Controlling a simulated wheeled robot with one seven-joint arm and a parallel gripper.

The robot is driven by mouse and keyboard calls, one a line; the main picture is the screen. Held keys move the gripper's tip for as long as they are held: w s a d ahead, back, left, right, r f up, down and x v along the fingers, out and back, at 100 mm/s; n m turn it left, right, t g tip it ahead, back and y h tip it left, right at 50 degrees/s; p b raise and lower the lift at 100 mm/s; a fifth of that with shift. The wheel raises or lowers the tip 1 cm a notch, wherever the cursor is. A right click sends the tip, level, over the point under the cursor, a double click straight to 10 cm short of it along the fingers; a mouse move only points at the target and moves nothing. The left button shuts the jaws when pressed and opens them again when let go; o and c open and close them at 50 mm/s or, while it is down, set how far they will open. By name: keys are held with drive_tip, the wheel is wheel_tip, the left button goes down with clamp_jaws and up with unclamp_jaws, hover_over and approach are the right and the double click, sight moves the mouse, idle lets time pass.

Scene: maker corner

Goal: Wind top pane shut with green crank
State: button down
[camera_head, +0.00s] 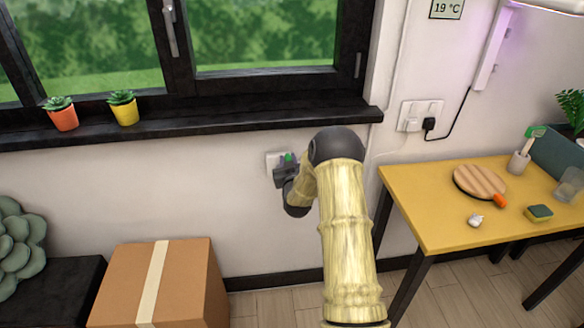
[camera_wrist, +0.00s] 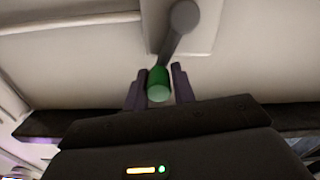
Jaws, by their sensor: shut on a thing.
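The green crank shows in the wrist view as a green knob (camera_wrist: 158,84) on a grey arm that runs up to a round grey hub. In the head view the green knob (camera_head: 288,157) is a small spot in front of a white wall plate (camera_head: 272,163) below the window sill. My gripper (camera_wrist: 158,88) is shut on the green knob, with one dark finger on each side of it. In the head view my gripper (camera_head: 286,170) is at the wall plate, partly hidden by my arm. The top pane is not identifiable; only lower window panes (camera_head: 262,35) show.
The dark window sill (camera_head: 200,119) juts out above my gripper and holds two potted plants (camera_head: 123,108). A cardboard box (camera_head: 190,285) stands on the floor at lower left. A yellow table (camera_head: 440,220) with several small items stands at right.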

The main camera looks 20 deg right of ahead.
drive_tip(key=a+n+b, duration=0.1)
drive_tip(key=n+b, duration=0.1)
drive_tip(key=n, duration=0.1)
drive_tip(key=w+a+n+b, duration=0.1)
drive_tip(key=a+n+b, duration=0.1)
drive_tip(key=n+b, duration=0.1)
drive_tip(key=a+n+b, duration=0.2)
drive_tip(key=n, duration=0.3)
drive_tip(key=shift+w+a+f, duration=0.2)
drive_tip(key=shift+w+f, duration=0.05)
drive_tip(key=shift+f, duration=0.15)
drive_tip(key=shift+w+a+f+n+b, duration=0.15)
drive_tip(key=shift+a+n+b, duration=0.15)
drive_tip(key=shift+n, duration=0.4)
drive_tip(key=shift+a+f+n+b, duration=0.15)
drive_tip(key=shift+n+b, duration=0.2)
drive_tip(key=shift+n, duration=0.35)
drive_tip(key=shift+r, duration=0.1)
drive_tip(key=c, duration=1.2)
unclamp_jaws()
drive_tip(key=shift+d, duration=0.1)
drive_tip(key=shift+a, duration=0.2)
drive_tip(key=shift+a, duration=0.1)
